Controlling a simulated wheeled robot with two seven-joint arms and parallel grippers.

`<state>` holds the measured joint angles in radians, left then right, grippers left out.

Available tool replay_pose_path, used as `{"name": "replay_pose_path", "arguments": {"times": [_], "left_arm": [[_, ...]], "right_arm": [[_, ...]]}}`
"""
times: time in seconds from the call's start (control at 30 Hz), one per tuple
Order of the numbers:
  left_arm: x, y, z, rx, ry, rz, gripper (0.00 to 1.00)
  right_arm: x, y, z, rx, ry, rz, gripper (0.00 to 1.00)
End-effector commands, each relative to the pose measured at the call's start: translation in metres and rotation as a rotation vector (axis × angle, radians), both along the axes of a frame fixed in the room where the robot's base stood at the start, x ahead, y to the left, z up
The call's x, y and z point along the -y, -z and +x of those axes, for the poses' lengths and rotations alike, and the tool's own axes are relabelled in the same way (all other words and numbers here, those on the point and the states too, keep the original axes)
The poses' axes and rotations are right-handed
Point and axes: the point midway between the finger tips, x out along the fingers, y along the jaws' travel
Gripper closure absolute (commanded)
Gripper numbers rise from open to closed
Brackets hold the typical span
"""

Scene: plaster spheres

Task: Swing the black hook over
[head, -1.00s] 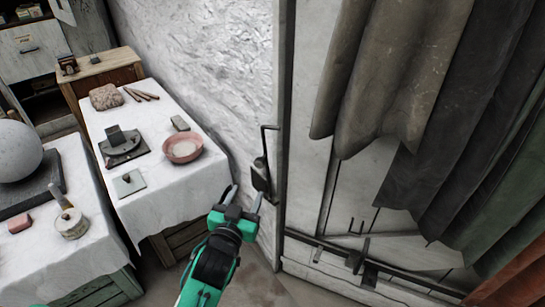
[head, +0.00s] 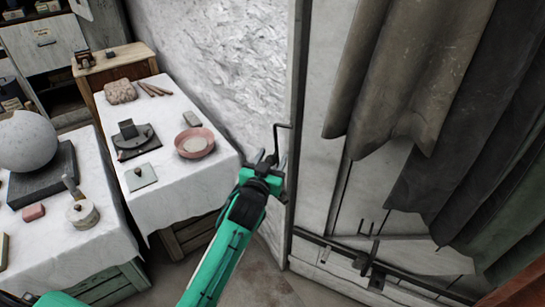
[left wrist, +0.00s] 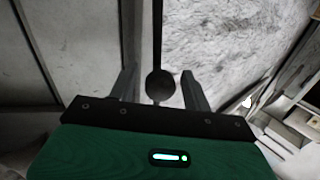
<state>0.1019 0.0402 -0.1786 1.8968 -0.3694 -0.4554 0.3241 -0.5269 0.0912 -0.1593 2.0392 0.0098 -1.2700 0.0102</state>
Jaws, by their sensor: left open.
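The black hook (head: 276,139) hangs on the pale upright post beside the plaster wall, with its bent top showing in the head view. My left gripper (head: 272,161) is at the hook's lower part and hides it there. In the left wrist view, the hook's dark rod (left wrist: 158,38) runs down to a round dark end between the two fingers of my left gripper (left wrist: 159,78). The fingers are open, one on each side, with visible gaps to the round end. My right gripper is not in view.
A cloth-covered table (head: 178,105) with a pink bowl (head: 194,143) stands left of my left arm. Another table with a plaster sphere (head: 27,142) is farther left. Heavy curtains (head: 400,80) hang right of the post, above a dark rail (head: 330,244).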

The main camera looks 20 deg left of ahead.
Motion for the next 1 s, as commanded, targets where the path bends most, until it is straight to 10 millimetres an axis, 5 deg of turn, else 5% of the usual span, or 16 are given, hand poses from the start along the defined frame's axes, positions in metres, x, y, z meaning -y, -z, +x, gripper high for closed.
{"name": "replay_pose_path", "arguments": {"times": [0.47,0.7,1.0], "left_arm": [[0.000,0.000,0.012,0.000,0.000,0.001,0.51],[0.000,0.000,0.012,0.000,0.000,0.001,0.98],[-0.001,0.000,0.015,0.001,-0.001,0.018,1.00]], "right_arm": [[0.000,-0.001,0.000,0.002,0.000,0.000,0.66],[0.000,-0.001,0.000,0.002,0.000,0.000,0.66],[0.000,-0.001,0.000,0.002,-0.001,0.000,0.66]]}}
